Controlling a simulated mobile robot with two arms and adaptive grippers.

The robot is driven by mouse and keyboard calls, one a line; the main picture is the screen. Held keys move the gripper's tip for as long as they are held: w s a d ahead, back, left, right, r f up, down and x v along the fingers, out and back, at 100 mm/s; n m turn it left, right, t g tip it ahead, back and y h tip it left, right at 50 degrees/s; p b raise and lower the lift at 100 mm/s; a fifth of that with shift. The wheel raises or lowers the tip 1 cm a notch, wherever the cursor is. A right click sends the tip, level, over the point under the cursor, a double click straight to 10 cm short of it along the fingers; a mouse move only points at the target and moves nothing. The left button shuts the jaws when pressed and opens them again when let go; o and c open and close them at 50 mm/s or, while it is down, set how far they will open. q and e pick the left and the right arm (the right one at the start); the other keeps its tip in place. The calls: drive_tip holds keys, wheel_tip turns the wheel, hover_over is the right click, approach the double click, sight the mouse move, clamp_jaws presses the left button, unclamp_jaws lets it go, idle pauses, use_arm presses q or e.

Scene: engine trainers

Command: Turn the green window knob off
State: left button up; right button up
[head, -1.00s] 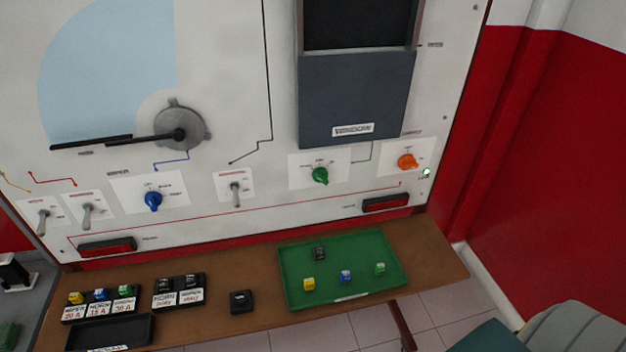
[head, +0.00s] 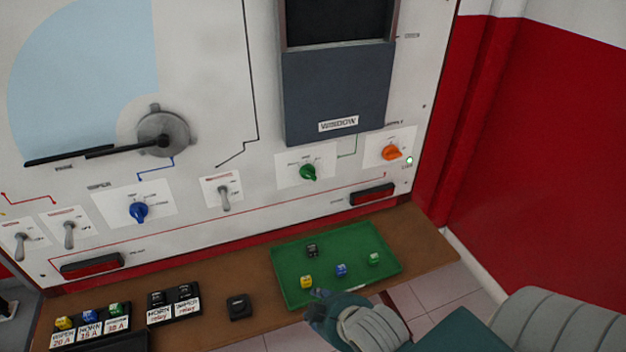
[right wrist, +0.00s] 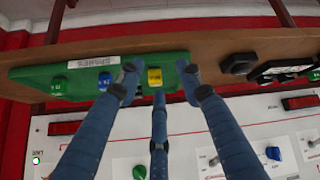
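The green window knob (head: 308,172) sits on a white label plate on the panel, below the dark window unit (head: 335,95). Its labels are too small to read, so I cannot tell its setting. In the right wrist view the knob (right wrist: 139,172) shows at the bottom edge. My right gripper (head: 322,307) is at the front edge of the green tray, below and in front of the knob, apart from it. In the right wrist view its blue fingers (right wrist: 158,80) are spread and empty. My left gripper is in neither view.
An orange knob (head: 390,152) with a lit green lamp (head: 409,160) is right of the green knob; a toggle switch (head: 224,197) is left. The green tray (head: 290,257) holds several small coloured blocks on the brown shelf (head: 425,232). A red wall (head: 540,140) stands at right.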

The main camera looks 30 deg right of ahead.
drive_tip(key=w+d+r+n+t+h, duration=0.1)
drive_tip(key=w+d+r+t+h, duration=0.1)
drive_tip(key=w+d+r+t, duration=0.35)
drive_tip(key=n+t+h, duration=0.2)
drive_tip(key=t, duration=0.2)
approach(311, 176)
drive_tip(key=p+x, duration=0.2)
drive_tip(key=x, duration=0.5)
drive_tip(key=shift+d+r, duration=0.1)
drive_tip(key=shift+r, duration=0.05)
drive_tip(key=shift+w+d, duration=0.15)
drive_tip(key=shift+w, duration=0.5)
clamp_jaws()
